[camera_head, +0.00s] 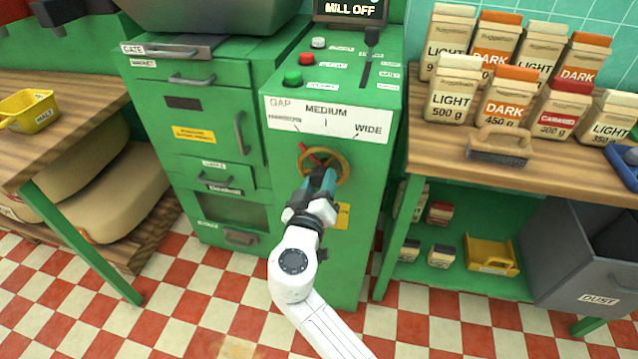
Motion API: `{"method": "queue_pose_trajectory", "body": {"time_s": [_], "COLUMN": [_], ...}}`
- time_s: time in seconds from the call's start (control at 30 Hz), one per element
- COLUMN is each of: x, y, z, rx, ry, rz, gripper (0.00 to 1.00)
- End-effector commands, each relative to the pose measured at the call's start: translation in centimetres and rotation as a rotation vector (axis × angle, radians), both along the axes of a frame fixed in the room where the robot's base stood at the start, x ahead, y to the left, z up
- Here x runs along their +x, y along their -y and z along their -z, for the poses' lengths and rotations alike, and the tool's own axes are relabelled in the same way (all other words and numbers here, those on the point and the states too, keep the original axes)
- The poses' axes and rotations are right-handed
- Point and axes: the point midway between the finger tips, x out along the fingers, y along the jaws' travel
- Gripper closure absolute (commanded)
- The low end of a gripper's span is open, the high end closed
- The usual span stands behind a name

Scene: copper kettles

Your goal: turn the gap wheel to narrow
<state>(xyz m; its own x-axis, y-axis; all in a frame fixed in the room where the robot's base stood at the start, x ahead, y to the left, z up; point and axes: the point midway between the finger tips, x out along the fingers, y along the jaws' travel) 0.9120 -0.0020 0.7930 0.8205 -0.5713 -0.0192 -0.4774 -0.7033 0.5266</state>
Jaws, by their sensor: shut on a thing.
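The gap wheel (341,158) is a brass-coloured ring with a red pointer (309,150) on the front of the green mill cabinet. The pointer leans to the upper left, toward the narrow side of the scale. The white gap label (326,118) above it reads narrow at left, medium in the middle and wide at right. My gripper (324,178) reaches the wheel from below and is shut on it. My gripper's dark fingers hide the wheel's lower middle, so the exact contact is hidden.
Above the label are a red button (306,59), a green button (293,78) and a lever slot (367,72). The display reads "MILL OFF" (350,9). Grain bags (453,92) stand on the right bench. A grey dust bin (580,265) is below right. Checkered floor is open in front.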

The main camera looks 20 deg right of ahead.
Motion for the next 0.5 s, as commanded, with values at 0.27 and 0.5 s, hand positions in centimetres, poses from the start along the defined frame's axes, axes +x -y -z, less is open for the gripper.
{"method": "queue_pose_trajectory", "body": {"time_s": [0.27,0.5], "x": [0.01,0.01], "y": [-0.12,-0.06], "z": [0.03,0.01], "rx": [-0.004,-0.002], "ry": [-0.002,0.0], "rz": [-0.003,-0.002], "gripper": [0.49,0.3]}}
